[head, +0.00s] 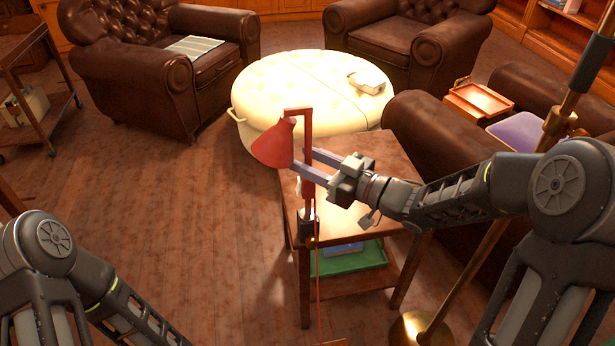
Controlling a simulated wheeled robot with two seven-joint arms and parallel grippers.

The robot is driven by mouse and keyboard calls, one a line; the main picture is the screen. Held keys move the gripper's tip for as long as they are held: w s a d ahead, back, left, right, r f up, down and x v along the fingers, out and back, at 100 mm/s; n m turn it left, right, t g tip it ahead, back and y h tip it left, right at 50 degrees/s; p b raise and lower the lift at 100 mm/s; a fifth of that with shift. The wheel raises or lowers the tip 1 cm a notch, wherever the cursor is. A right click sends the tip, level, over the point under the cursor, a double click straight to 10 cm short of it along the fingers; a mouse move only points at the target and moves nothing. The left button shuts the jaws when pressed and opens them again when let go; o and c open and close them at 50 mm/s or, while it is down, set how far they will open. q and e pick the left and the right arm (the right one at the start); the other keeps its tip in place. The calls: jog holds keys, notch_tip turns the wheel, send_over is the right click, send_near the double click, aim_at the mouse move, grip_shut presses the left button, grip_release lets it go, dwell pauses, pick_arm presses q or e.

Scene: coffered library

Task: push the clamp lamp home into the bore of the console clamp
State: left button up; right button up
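The clamp lamp (307,126) is red, with a cone-shaped shade (273,144) hanging to the left of its upright stem. My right gripper (304,162) reaches in from the right, with one finger on each side of the stem, and looks shut on it below the shade. The stem runs down to the dark console clamp (306,214) at the near left edge of the small wooden console table (366,152). The bore is hidden, and I cannot tell how deep the stem sits. My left arm shows at lower left; its gripper is out of frame.
A thin red cord (318,285) hangs below the clamp. The table's lower shelf holds a green tray (350,262). A round cream ottoman (300,85) and leather armchairs stand behind. A brass floor lamp pole (480,255) rises on the right.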

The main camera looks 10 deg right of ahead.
grip_shut()
dwell(1.3)
